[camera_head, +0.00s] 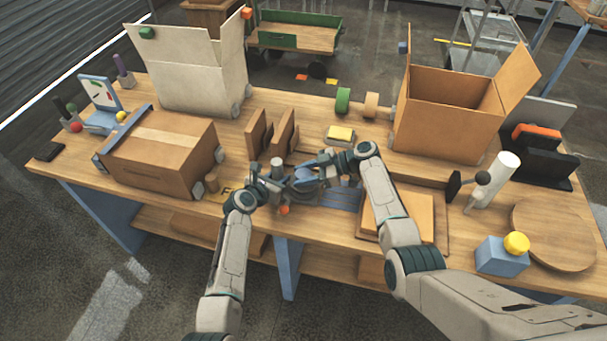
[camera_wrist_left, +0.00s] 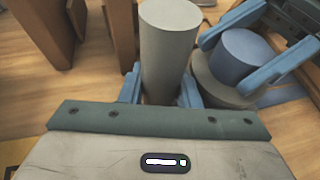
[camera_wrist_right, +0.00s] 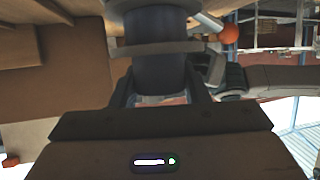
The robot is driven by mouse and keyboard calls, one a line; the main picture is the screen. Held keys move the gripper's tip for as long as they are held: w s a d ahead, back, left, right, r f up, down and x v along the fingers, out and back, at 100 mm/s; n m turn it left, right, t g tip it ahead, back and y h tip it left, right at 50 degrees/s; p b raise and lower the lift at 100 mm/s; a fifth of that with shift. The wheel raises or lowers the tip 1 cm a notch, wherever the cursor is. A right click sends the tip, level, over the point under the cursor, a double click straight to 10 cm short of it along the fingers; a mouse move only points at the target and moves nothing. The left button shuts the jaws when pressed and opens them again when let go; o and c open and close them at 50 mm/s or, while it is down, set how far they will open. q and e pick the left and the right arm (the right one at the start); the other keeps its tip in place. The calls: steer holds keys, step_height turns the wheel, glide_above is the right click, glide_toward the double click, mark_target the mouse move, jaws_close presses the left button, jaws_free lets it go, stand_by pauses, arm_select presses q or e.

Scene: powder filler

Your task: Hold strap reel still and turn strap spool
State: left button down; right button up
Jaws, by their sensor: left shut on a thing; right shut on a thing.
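The strap reel shows as an upright grey post (camera_head: 277,165) near the front middle of the table, with a grey round base (camera_wrist_left: 215,88) to its right. The strap spool is a blue cylinder (camera_wrist_left: 238,55) on that base. My left gripper (camera_wrist_left: 165,88) is shut around the grey post, one finger on each side. My right gripper (camera_head: 308,174) is shut on the blue spool; its blue fingers flank the spool in the left wrist view. In the right wrist view the spool (camera_wrist_right: 155,70) is dark blue, between the fingers and against a grey flange (camera_wrist_right: 155,48).
A closed carton (camera_head: 160,150) stands left, and brown upright panels (camera_head: 270,135) stand behind the reel. An orange ball (camera_head: 284,210) sits at its front. A blue slatted piece (camera_head: 342,197) and a tray with cardboard (camera_head: 402,215) lie to the right. An open carton (camera_head: 450,110) stands back right.

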steer(key=m+t+h, duration=0.1)
steer(key=m+t, duration=0.1)
steer(key=t, duration=0.1)
steer(key=m+t, duration=0.3)
steer(key=shift+s+f+h, duration=0.1)
steer(key=shift+s+h, duration=0.05)
steer(key=shift+h, duration=0.25)
steer(key=m+t+h, duration=0.3)
steer(key=m+t, duration=0.1)
steer(key=m, duration=0.1)
steer(key=shift+h, duration=0.4)
steer(key=shift+m+h, duration=0.3)
steer(key=shift+m, duration=0.1)
steer(key=o, duration=1)
steer(key=shift+c, duration=0.2)
steer(key=v, duration=1.2)
steer(key=shift+f, duration=0.2)
